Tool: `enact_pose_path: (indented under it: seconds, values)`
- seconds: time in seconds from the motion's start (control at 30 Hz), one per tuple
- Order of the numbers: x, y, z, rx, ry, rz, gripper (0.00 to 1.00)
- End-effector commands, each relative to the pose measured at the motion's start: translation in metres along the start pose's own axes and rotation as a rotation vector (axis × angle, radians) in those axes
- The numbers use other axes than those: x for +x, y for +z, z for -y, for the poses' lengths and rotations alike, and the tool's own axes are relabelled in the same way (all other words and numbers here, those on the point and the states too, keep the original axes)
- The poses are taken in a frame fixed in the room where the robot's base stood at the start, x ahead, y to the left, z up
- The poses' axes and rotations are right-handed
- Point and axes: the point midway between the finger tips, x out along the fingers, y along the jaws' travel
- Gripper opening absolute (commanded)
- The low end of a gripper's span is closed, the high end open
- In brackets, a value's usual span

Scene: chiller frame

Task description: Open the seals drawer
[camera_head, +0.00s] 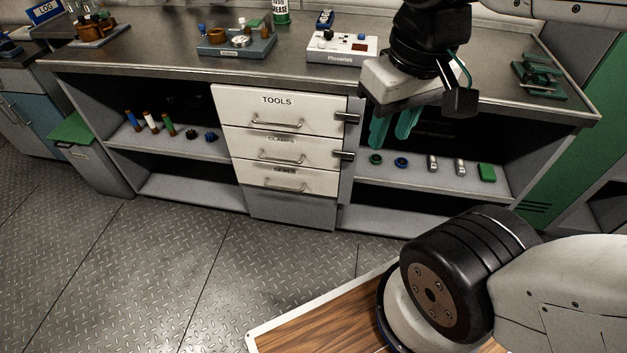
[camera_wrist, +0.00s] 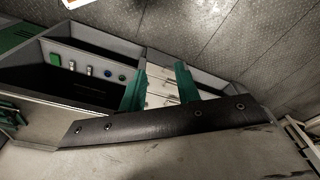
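The seals drawer (camera_head: 285,190) is the lowest of three white drawers, below the tools drawer (camera_head: 300,105) and the clamps drawer (camera_head: 305,142). Its label is small and hard to read. It has a thin metal bar handle (camera_head: 287,187) and looks closed. My gripper (camera_head: 393,132) is right of the drawers and higher than the seals drawer, with its teal fingers pointing down, apart and empty. In the wrist view the gripper (camera_wrist: 160,88) shows both fingers spread, with part of the white drawer fronts (camera_wrist: 161,90) seen between them. The handles are not clear there.
Dark latch-like blocks (camera_head: 345,156) stick out at the right of the upper two drawers. A right shelf (camera_head: 435,175) holds rings, metal cylinders and a green block. A left shelf (camera_head: 190,147) holds small parts. The worktop (camera_head: 170,55) carries devices. The floor (camera_head: 200,235) before the drawers is clear.

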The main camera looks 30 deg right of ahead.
Motion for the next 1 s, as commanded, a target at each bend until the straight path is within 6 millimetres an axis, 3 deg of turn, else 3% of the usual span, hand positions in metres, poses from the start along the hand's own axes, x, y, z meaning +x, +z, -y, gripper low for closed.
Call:
enact_pose_path:
  seconds: [0.23, 0.47, 0.6, 0.77, 1.0]
  values:
    - [0.026, -0.06, 0.0, -0.052, 0.008, 0.047, 0.32]
    - [0.085, -0.134, -0.005, -0.125, 0.014, 0.093, 0.32]
    - [0.135, -0.172, -0.008, -0.17, 0.014, 0.121, 0.32]
    - [0.203, -0.205, -0.01, -0.224, 0.01, 0.154, 0.32]
    - [0.323, -0.236, -0.014, -0.316, -0.001, 0.182, 0.32]
